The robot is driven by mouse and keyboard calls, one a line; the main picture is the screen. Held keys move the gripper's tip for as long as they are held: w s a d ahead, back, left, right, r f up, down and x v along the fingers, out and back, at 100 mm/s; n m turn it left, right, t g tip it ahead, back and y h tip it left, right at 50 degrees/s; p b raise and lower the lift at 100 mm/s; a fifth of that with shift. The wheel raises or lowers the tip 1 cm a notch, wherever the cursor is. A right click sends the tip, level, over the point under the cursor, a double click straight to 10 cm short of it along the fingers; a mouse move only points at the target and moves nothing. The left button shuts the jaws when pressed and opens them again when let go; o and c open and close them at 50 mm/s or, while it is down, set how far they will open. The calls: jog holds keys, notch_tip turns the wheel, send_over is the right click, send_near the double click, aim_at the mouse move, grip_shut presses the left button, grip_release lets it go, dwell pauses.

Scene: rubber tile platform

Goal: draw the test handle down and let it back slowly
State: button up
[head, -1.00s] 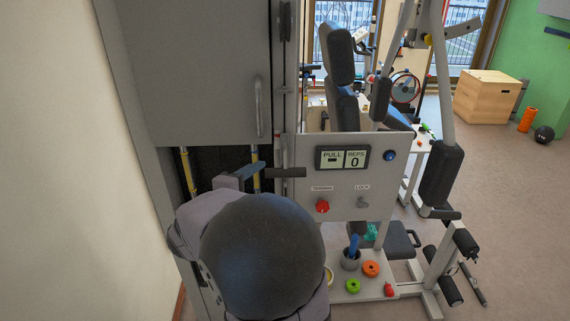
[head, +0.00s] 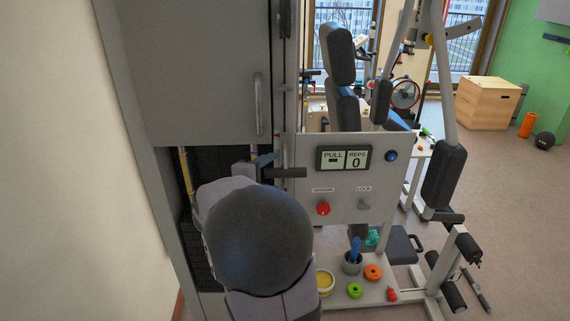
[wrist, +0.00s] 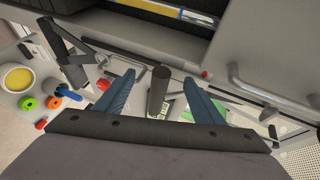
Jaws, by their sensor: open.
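The test handle (head: 289,173) is a short dark grey cylinder sticking out level at the left edge of the grey control panel (head: 300,205). It also shows in the wrist view (wrist: 159,90), between the two blue fingers with gaps on both sides. My gripper (head: 264,161) is open and empty, at the handle's left end in the head view; part of it is hidden behind my arm. In the wrist view my gripper (wrist: 159,77) has its fingers spread on either side of the handle. The panel display (head: 344,159) reads PULL "-" and REPS 0.
A red knob (head: 323,208), a lock switch (head: 364,205) and a blue button (head: 391,156) sit on the panel. A grey cabinet door (head: 210,70) with a bar handle (head: 259,105) is above left. Several small coloured items lie on the base plate below.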

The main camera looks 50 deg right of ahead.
grip_shut()
jog(key=shift+f, duration=0.1)
